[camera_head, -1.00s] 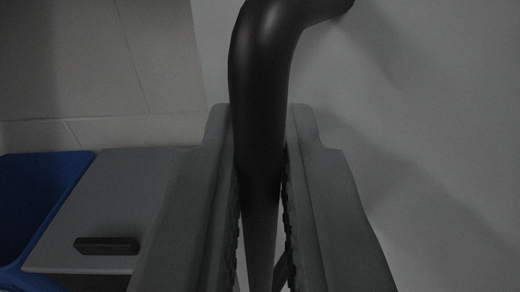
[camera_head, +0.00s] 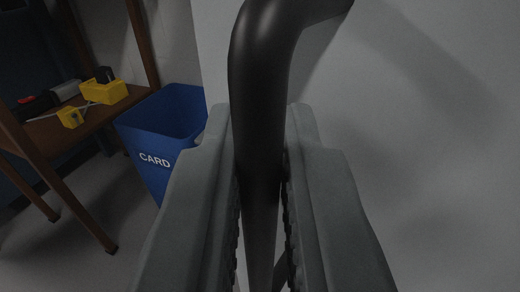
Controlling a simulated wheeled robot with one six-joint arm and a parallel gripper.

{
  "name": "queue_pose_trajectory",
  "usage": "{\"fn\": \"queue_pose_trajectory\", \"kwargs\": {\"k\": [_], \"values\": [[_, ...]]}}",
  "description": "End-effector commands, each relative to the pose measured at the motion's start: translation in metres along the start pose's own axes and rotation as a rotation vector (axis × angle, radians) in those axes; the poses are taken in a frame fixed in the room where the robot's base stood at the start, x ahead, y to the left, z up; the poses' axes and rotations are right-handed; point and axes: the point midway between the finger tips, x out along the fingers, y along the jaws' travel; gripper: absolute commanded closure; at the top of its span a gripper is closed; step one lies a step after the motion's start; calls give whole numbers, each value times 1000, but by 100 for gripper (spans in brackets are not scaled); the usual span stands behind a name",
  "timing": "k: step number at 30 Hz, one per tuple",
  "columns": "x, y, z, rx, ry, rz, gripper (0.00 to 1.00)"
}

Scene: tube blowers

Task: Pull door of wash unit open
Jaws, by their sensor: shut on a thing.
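A thick black bar handle (camera_head: 262,70) runs down the middle of the view and bends to the upper right. It stands off a pale grey panel, the door of the wash unit (camera_head: 430,130), which fills the right side. My gripper (camera_head: 261,150) is shut on the handle, with one grey finger on each side of it. The lower end of the handle is partly hidden between the fingers. The door's left edge shows at the top, left of the handle.
A blue bin (camera_head: 165,130) marked CARD stands on the floor to the left. Beyond it is a wooden bench (camera_head: 75,135) holding yellow items (camera_head: 103,90). Grey floor (camera_head: 60,255) is open at the lower left.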

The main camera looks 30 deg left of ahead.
Motion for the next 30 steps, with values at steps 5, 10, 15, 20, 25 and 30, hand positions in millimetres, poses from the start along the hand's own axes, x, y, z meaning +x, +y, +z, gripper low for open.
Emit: {"fn": "queue_pose_trajectory", "kwargs": {"k": [5, 10, 15, 20, 25, 30], "values": [[-6, -1, -1, -1, 1, -9, 100], [-7, -1, -1, -2, 2, -11, 100], [-7, -1, -1, -2, 2, -10, 100], [-7, -1, -1, -2, 1, -10, 85], [-7, -1, 0, -1, 1, -10, 85], [-16, -1, 0, -1, 1, -9, 85]]}}
